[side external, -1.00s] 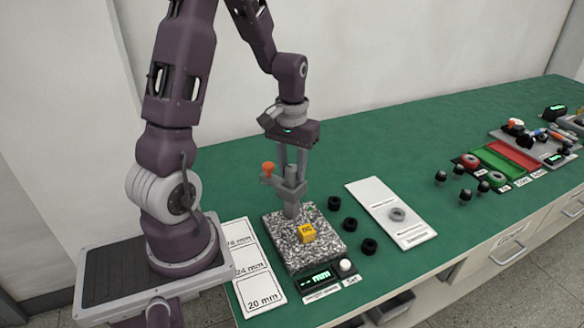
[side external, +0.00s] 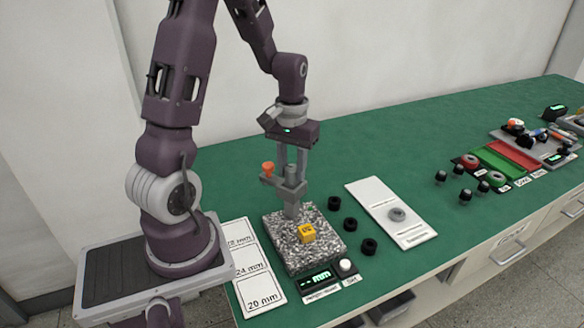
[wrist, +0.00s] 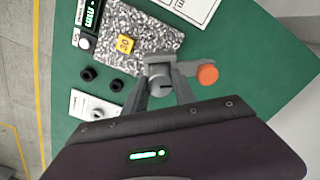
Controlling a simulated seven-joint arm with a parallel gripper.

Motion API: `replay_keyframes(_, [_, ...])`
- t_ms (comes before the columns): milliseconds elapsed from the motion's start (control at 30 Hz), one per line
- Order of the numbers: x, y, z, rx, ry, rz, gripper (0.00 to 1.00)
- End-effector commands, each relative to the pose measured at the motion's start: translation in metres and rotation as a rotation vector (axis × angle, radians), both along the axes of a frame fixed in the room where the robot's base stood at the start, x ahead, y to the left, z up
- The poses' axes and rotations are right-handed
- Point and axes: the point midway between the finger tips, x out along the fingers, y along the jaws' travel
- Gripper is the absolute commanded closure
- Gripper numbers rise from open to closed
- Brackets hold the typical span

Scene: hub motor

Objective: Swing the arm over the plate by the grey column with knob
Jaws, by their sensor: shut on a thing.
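A grey column (side external: 291,210) stands at the back edge of a speckled stone plate (side external: 330,222). A grey arm (side external: 272,182) sits on its upper part and carries an orange knob (side external: 268,168), which points left, off the plate. In the wrist view the orange knob (wrist: 207,74) is over green bench beside the speckled plate (wrist: 155,37). My gripper (side external: 292,168) points down, its two fingers shut around the grey upright post at the column's top; the same grip shows in the wrist view (wrist: 163,88). The fingers hide part of the post.
A yellow block (side external: 307,233) sits on the plate. A mm display (side external: 315,277) with a white knob (side external: 345,266) is at its front. Black rings (side external: 350,224) lie to its right, before a white card (side external: 375,195) with a grey ring. Labelled size cards (side external: 262,292) lie left.

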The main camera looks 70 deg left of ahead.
Motion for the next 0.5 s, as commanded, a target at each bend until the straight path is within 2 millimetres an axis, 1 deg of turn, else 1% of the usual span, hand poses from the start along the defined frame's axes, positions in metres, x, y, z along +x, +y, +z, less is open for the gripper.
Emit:
replay_keyframes(367, [0.0005, -0.0004, 0.0008, 0.0, -0.001, 0.003, 1.0])
replay_keyframes(500, [0.0006, -0.0006, 0.0008, 0.0, -0.001, 0.031, 1.0])
